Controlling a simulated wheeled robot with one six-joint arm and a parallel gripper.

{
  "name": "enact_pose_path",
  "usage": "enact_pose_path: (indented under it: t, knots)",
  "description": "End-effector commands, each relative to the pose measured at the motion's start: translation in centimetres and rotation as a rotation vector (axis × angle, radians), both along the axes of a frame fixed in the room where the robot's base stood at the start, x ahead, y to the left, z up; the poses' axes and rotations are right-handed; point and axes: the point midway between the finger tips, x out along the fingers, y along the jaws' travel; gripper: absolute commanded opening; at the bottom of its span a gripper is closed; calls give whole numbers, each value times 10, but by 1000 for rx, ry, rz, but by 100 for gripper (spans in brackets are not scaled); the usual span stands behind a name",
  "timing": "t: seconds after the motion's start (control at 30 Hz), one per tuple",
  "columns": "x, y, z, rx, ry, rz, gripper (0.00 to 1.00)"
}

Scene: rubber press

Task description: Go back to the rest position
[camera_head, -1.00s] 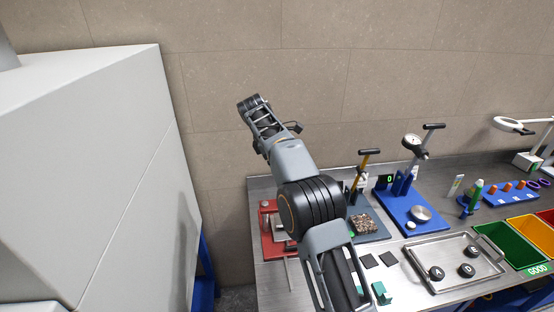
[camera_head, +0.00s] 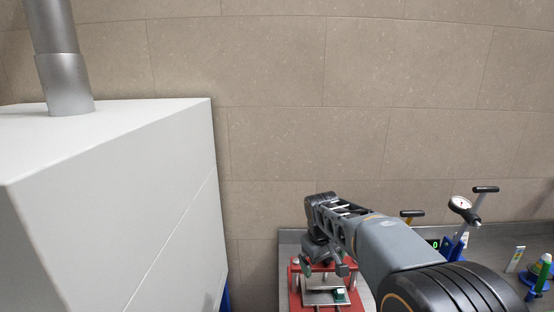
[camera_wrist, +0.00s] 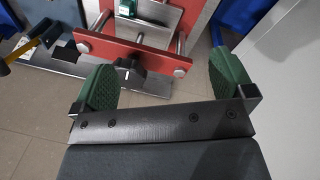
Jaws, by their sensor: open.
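My gripper (camera_wrist: 162,88) is open in the wrist view, with its two green pads wide apart and nothing between them. In the head view my arm reaches in from the lower right, and the gripper end hangs above the red fixture (camera_head: 295,294) at the left end of the bench. The fixture also shows in the wrist view (camera_wrist: 150,55), beyond the pads, as red bars with metal rods and a black knob (camera_wrist: 130,72). A small green and white piece (camera_head: 340,295) sits on the fixture's metal plate. My arm hides part of the fixture.
A large white cabinet (camera_head: 120,205) with a metal pipe (camera_head: 62,75) stands at the left. A dial gauge stand (camera_head: 462,212) and a green bottle-like item (camera_head: 543,272) stand on the bench at the right. The tiled wall is behind; the air above the bench is clear.

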Motion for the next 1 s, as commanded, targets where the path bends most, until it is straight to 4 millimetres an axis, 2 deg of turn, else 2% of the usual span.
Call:
enact_pose_path:
  t: [0.03,0.2,0.4,0.5,0.67,0.83,1.0]
  knots:
    - [-23,-5,0,28,-29,-66,100]
    - [-92,-19,-7,117,-110,-262,100]
    - [-158,-31,-20,183,-189,-376,100]
    - [-180,-35,-23,196,-220,-393,100]
    - [-195,-40,-16,210,-284,-407,100]
    - [-197,-42,-5,219,-335,-413,100]
    - [-197,-43,-4,219,-342,-419,100]
